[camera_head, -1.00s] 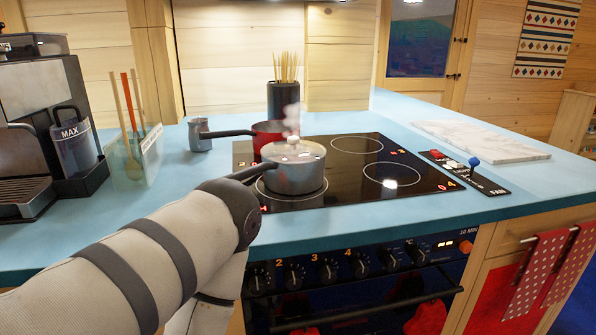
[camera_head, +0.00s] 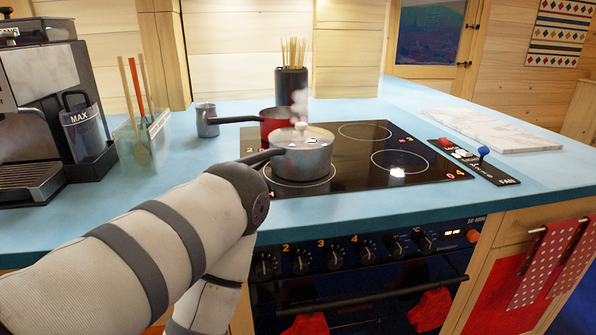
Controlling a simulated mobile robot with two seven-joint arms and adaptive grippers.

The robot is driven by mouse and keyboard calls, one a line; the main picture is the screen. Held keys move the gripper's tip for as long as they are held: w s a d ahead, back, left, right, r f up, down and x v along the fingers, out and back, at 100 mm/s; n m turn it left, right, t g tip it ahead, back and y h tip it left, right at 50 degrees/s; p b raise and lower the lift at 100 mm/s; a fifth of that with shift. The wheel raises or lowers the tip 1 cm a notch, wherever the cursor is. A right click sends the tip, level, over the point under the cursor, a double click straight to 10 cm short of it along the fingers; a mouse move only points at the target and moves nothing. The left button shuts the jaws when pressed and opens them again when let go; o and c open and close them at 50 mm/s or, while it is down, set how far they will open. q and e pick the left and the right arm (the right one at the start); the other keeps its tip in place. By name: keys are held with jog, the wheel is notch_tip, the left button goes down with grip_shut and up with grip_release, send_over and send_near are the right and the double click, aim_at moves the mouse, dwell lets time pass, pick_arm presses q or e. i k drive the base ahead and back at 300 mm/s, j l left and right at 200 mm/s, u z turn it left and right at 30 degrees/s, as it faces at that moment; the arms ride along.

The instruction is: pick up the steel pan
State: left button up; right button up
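The steel pan (camera_head: 303,159) stands upright with its lid on, on the front left ring of the black cooktop (camera_head: 376,180). White steam rises above its pale lid knob. Its dark handle (camera_head: 262,157) points left toward my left arm, whose dark elbow joint is just below and left of it in the picture. The forearm bends down from there and leaves the frame at the bottom. Neither of my grippers shows, so whether either is open or shut is not visible. My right arm is out of view.
A red pan (camera_head: 272,125) with a dark handle stands behind the steel pan. A black holder of sticks (camera_head: 291,82), a utensil box (camera_head: 142,142) and a coffee machine (camera_head: 42,100) stand around. A marble board (camera_head: 485,130) lies right. Blue counter is free at front right.

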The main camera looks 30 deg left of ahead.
aim_at(300, 166)
jog(key=i+u, duration=0.35)
jog(key=i+l+u, duration=0.2)
jog(key=i+u, duration=0.2)
jog(key=k, duration=0.05)
